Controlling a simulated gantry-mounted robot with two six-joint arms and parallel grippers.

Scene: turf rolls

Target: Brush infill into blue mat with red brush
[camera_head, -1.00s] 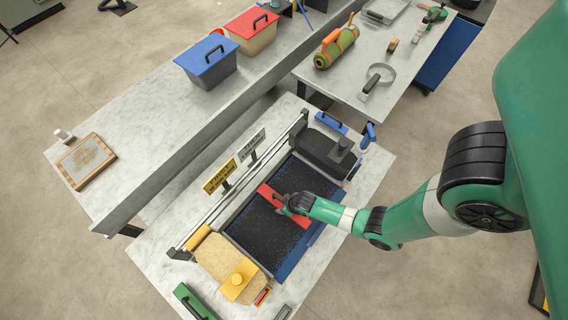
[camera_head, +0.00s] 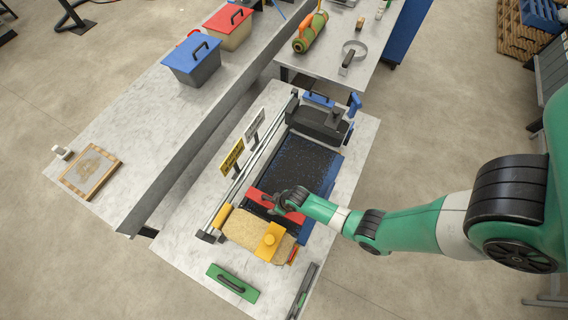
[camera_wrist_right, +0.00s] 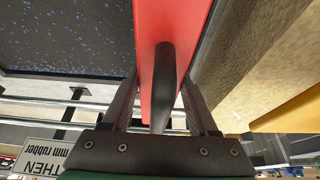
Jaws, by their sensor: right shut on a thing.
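The blue mat (camera_head: 328,186) lies on the near table, mostly covered with dark speckled infill (camera_head: 302,163); blue shows along its right edge. My right gripper (camera_head: 284,204) is shut on the red brush (camera_head: 262,197) at the end of the mat by the sand-coloured tray. In the right wrist view the red brush (camera_wrist_right: 170,30) sits between the fingers, with its dark handle (camera_wrist_right: 164,85) in the jaws. The brush's underside is hidden, so I cannot tell how firmly it touches the infill. My left gripper is not in view.
A dark bin (camera_head: 319,123) stands at the far end, and a metal rail with yellow and white signs (camera_head: 232,157) runs along the left.

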